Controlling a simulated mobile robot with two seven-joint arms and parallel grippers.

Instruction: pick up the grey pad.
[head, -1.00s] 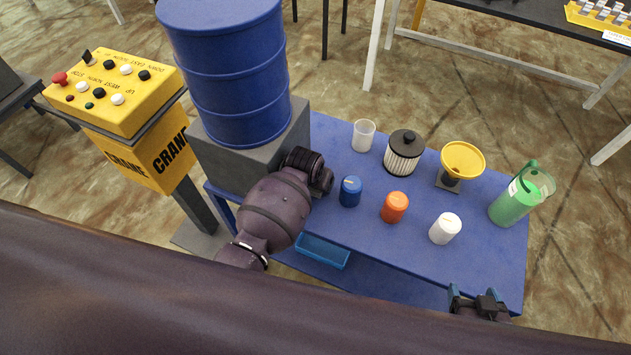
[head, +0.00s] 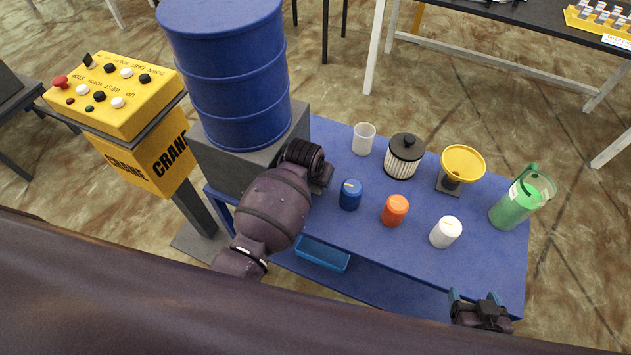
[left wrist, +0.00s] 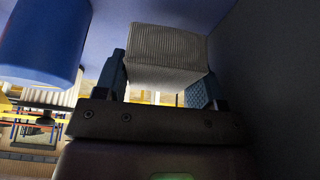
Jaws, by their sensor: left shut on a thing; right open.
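The grey pad (left wrist: 166,50) shows in the left wrist view as a ridged grey block between the two blue fingers of my left gripper (left wrist: 164,75). The gripper is shut on it. In the head view my left wrist is beside the grey block under the drum, and it hides the left gripper and the pad. My right gripper (head: 481,298) is open and empty at the near right edge of the blue table (head: 400,262).
A blue drum (head: 228,75) stands on a grey block (head: 285,125) at the table's left. A blue canister (head: 351,195), orange canister (head: 395,210), white canister (head: 446,232), filter (head: 404,155), clear cup (head: 363,139), yellow funnel (head: 463,162) and green jug (head: 518,203) stand on the table.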

